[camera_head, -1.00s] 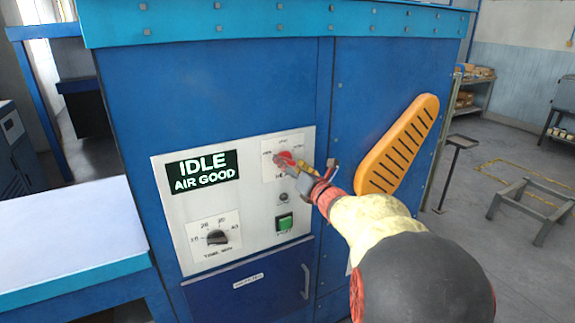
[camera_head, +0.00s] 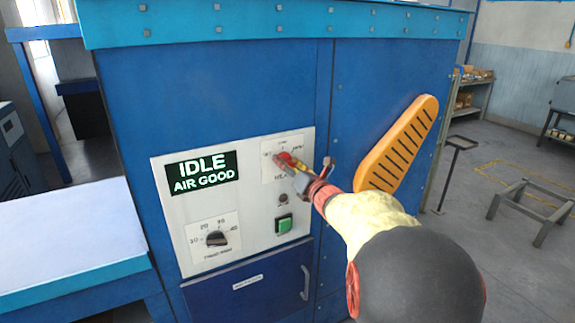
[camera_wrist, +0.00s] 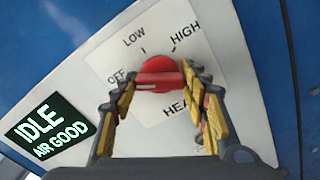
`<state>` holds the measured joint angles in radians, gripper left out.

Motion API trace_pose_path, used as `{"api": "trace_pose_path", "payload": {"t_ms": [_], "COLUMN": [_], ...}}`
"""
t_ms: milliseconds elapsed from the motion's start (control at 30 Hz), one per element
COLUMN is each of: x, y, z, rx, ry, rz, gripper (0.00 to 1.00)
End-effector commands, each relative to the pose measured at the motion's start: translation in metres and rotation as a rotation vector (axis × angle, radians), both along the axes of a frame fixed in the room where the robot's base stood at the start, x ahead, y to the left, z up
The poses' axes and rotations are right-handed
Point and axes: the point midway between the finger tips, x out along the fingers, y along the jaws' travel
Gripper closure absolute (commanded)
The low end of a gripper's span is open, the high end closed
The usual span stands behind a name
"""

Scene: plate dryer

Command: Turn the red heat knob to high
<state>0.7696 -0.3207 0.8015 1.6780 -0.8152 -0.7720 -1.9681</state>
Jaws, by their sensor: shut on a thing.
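The red heat knob (camera_wrist: 158,68) sits on a white label plate (camera_wrist: 150,30) marked OFF, LOW, HIGH and HEAT. In the wrist view its raised bar lies level in the picture, with a pale line on its left part, towards OFF. My gripper (camera_wrist: 158,82) is shut on the knob, one finger at each end of the bar. In the head view the knob (camera_head: 283,157) shows at the panel's upper right, partly hidden by my gripper (camera_head: 291,166), which reaches in from the lower right.
The control panel (camera_head: 250,205) carries a display (camera_head: 203,172) reading IDLE AIR GOOD, a black timer knob (camera_head: 216,239), a green button (camera_head: 284,224) and a small dark round part (camera_head: 283,199). An orange slotted guard (camera_head: 400,150) stands out to the right.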

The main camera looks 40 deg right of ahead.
Motion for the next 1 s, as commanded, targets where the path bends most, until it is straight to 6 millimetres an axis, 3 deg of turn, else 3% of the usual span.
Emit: {"api": "trace_pose_path", "payload": {"t_ms": [233, 567, 1000], "x": [-0.0001, 0.0001, 0.0004], "y": [-0.0002, -0.0001, 0.0004], "z": [-0.0002, -0.0009, -0.001], "rx": [0.0, 0.049, 0.373], "ry": [0.0, -0.012, -0.09], "rz": [-0.001, 0.0, 0.001], "gripper": [0.8, 0.8, 0.8]}}
